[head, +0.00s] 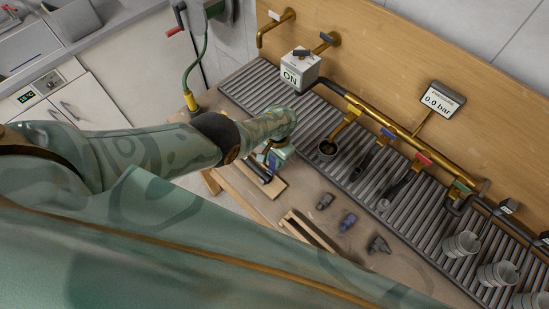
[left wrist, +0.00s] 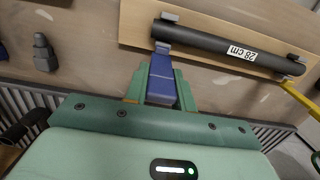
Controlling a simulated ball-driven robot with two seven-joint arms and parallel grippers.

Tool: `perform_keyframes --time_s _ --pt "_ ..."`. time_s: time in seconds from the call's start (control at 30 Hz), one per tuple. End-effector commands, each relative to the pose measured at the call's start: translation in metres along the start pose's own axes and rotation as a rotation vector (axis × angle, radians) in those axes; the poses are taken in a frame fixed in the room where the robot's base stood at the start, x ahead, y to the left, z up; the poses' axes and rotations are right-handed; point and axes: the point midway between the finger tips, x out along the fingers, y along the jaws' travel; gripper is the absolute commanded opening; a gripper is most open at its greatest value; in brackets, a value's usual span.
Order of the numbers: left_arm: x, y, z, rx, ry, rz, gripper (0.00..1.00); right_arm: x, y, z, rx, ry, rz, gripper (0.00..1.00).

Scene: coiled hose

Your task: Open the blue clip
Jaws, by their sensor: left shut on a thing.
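The blue clip (left wrist: 163,78) shows in the left wrist view, its blue part reaching up to one end of a black hose piece (left wrist: 215,45) labelled 28 cm. My left gripper (left wrist: 161,88) is shut on this blue part, with one green finger on each side. In the head view my left gripper (head: 275,153) is over the near end of the hose piece (head: 256,172), and the arm and gripper hide the clip there. Whether the clip is open or shut, I cannot tell. My right gripper is not in view.
The hose piece lies on a wooden board (head: 270,191). Loose fittings lie nearby: a grey one (head: 325,201), a blue one (head: 347,222) and another grey one (head: 379,245). A slatted grate (head: 335,120) runs behind, under brass pipework (head: 400,130). A gauge (head: 440,99) reads 0.0 bar.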

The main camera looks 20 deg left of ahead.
Motion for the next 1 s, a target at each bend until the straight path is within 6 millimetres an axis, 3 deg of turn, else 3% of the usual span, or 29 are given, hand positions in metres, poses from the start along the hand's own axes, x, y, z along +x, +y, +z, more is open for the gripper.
perform_keyframes --time_s 0.07,0.1,0.17,0.43,0.57,1.0 --pt "0.002 0.002 0.001 0.0 -0.002 0.003 0.0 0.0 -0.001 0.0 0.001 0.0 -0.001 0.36" --pt "0.002 0.002 0.002 0.0 -0.002 0.003 0.34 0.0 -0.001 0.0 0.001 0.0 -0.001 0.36" --pt "0.002 0.002 0.001 0.0 -0.002 0.003 0.47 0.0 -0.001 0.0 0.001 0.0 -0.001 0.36" --pt "0.0 0.001 0.001 0.0 -0.001 0.001 0.47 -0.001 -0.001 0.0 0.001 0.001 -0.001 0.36" --pt "-0.011 0.001 0.001 0.0 0.0 0.001 0.47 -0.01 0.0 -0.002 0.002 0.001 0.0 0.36" --pt "-0.114 0.001 0.0 0.0 0.0 0.002 0.47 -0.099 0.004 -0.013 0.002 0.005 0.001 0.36"
